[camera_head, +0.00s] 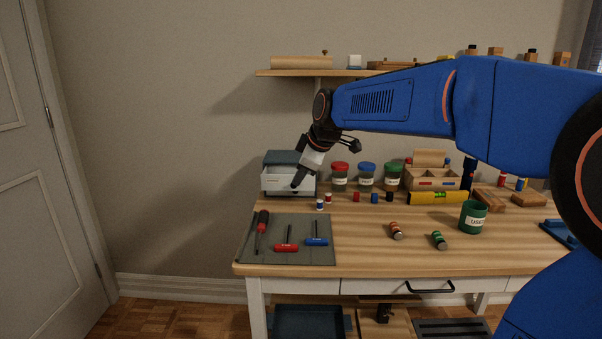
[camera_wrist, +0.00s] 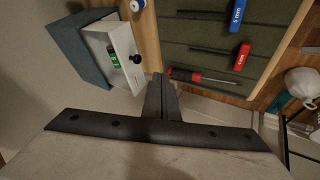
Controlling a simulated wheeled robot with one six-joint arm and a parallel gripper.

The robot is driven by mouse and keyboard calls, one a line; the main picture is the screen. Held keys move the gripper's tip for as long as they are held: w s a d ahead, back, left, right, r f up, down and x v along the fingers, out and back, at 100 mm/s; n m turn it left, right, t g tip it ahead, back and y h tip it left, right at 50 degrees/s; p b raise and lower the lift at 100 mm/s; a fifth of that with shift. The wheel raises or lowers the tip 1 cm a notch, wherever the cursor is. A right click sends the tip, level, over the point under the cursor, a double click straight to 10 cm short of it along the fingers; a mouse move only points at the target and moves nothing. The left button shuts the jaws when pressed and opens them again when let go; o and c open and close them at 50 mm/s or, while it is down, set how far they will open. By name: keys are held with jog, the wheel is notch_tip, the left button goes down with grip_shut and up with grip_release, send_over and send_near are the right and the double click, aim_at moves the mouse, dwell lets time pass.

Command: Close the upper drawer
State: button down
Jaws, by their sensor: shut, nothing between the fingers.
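A small cabinet with a blue-grey top (camera_head: 283,157) stands at the back left of the desk. It also shows in the wrist view as a blue-grey box (camera_wrist: 72,50). Its white upper drawer (camera_wrist: 101,43) is pulled out, with a dark round knob (camera_wrist: 135,59) on its front and a green item (camera_wrist: 113,57) inside. The drawer also shows in the head view (camera_head: 274,181). My gripper (camera_head: 296,184) is shut and empty, in front of the drawer at its right part in the head view. In the wrist view, its fingertips (camera_wrist: 161,78) appear beside the drawer front; contact cannot be told.
A grey-green mat (camera_head: 270,240) holds a red screwdriver (camera_head: 261,232) and red and blue hex keys in front of the cabinet. Small bottles (camera_head: 320,205) stand nearby. Lidded jars (camera_head: 340,177) stand right of the cabinet. A shelf (camera_head: 290,73) hangs above.

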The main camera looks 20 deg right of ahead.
aim_at(289, 177)
jog(key=w+f, duration=0.5)
jog(key=w, duration=0.2)
jog(key=shift+d, duration=0.25)
